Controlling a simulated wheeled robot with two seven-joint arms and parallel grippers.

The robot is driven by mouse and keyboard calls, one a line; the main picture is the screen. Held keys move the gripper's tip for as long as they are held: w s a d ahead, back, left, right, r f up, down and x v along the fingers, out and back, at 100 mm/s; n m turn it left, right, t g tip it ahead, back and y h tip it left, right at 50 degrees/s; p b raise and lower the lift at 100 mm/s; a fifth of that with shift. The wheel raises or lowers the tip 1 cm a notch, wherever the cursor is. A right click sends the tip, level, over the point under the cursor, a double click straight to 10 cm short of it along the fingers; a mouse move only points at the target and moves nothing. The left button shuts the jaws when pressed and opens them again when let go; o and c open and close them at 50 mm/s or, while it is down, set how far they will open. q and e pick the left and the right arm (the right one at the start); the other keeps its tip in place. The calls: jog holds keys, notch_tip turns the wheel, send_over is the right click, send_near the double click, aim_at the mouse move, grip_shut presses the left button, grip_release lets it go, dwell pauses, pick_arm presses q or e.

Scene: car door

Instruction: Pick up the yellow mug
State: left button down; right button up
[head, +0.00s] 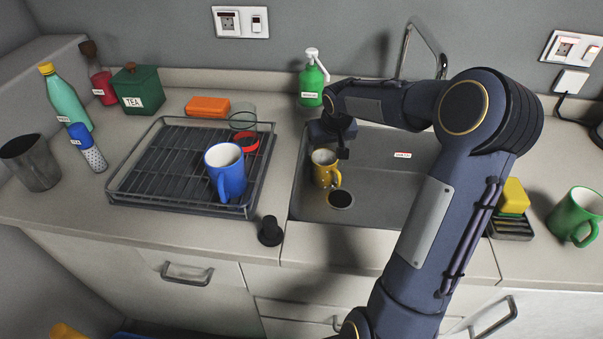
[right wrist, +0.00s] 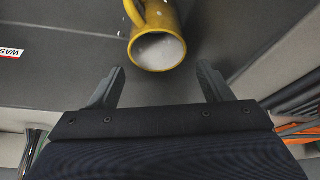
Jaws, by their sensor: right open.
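The yellow mug (head: 324,168) stands in the sink, near its left wall, beside the round drain. In the right wrist view the yellow mug (right wrist: 158,45) is at the top centre, with its pale inside and its handle showing. My right gripper (head: 343,152) is over the sink, close to the mug's rim in the head view. In the right wrist view my right gripper (right wrist: 160,78) has its two fingers apart with nothing between them, and the mug lies just beyond the fingertips. My left gripper does not show.
The sink (head: 385,195) is otherwise empty. Left of it stands a dish rack (head: 150,165) with a blue mug (head: 227,172). A soap bottle (head: 312,82) and a tap (head: 428,45) stand behind. A sponge (head: 514,196) and a green mug (head: 576,216) are to the right.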

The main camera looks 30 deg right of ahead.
aim_at(325, 158)
jog(key=x, duration=0.7)
jog(key=shift+s+f, duration=0.25)
jog(key=shift+s, duration=0.1)
jog(key=shift+c, duration=0.2)
jog(key=c, duration=0.9)
jog(key=shift+o, duration=0.2)
jog(key=shift+r, duration=0.1)
jog(key=shift+r, duration=0.1)
